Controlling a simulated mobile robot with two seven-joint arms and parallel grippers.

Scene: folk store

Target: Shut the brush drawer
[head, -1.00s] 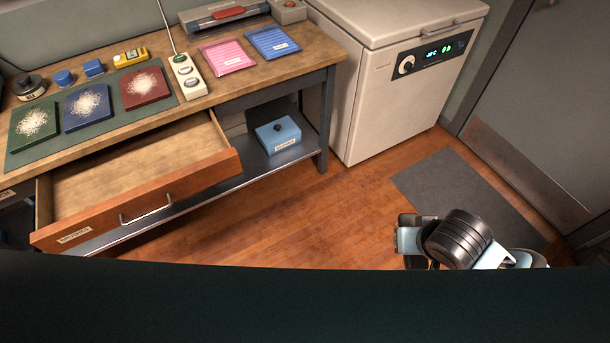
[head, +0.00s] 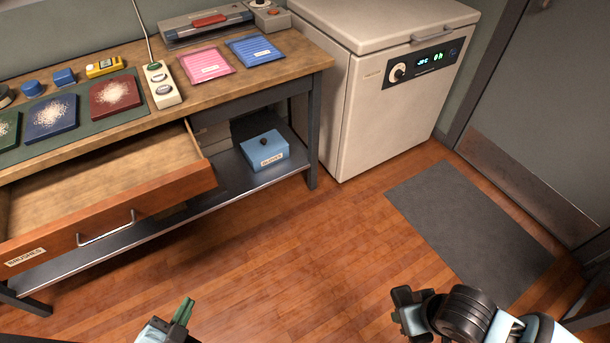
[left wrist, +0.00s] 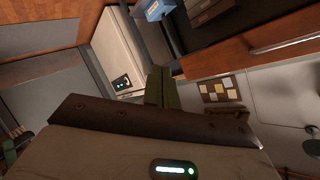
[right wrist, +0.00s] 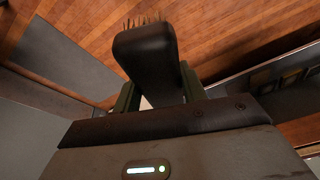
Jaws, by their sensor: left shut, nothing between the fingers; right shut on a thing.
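The brush drawer (head: 110,222) has a reddish wooden front, a metal handle (head: 106,229) and a label reading BRUSHES. It stands pulled out from under the bench at the left of the head view, and the visible part of its inside is empty. My left gripper (head: 182,312) is at the bottom of the head view, in front of the drawer and apart from it. Its fingers (left wrist: 161,86) are together and empty. My right gripper (right wrist: 155,95) is shut on a dark brush (right wrist: 145,62) with tan bristles. In the head view my right arm is at the lower right, away from the drawer.
The bench top (head: 205,95) carries pads with white powder, pink and blue packets and a power strip. A blue box (head: 264,150) sits on the lower shelf. A white freezer (head: 375,110) stands right of the bench. The wooden floor in front is clear, with a grey mat (head: 470,230).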

